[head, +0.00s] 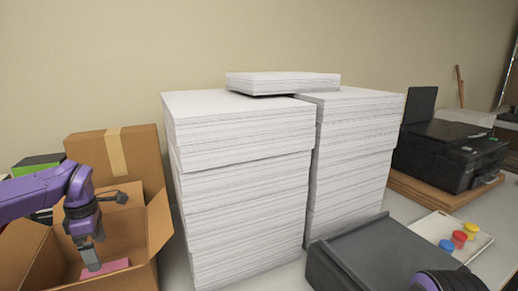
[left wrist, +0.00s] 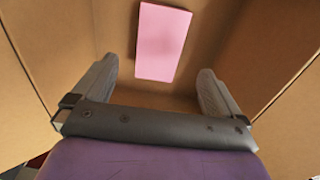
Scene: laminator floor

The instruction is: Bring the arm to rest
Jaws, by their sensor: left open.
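My left arm is purple and comes in from the left in the head view. Its gripper (head: 92,259) points down into an open cardboard box (head: 158,225). In the left wrist view the two grey fingers of my left gripper (left wrist: 157,88) stand wide apart with nothing between them. A flat pink block (left wrist: 163,42) lies on the box floor beyond the fingertips; it also shows in the head view (head: 112,267), beside the gripper. A purple and dark part of my right arm shows at the bottom right edge of the head view; its fingers are out of view.
Tall stacks of white paper (head: 240,190) stand right of the box, with a smaller stack (head: 284,82) on top. A closed cardboard box (head: 125,155) stands behind. A dark laminator-like machine (head: 365,260), a tray (head: 430,228) with small coloured jars and a black printer (head: 445,155) are at right.

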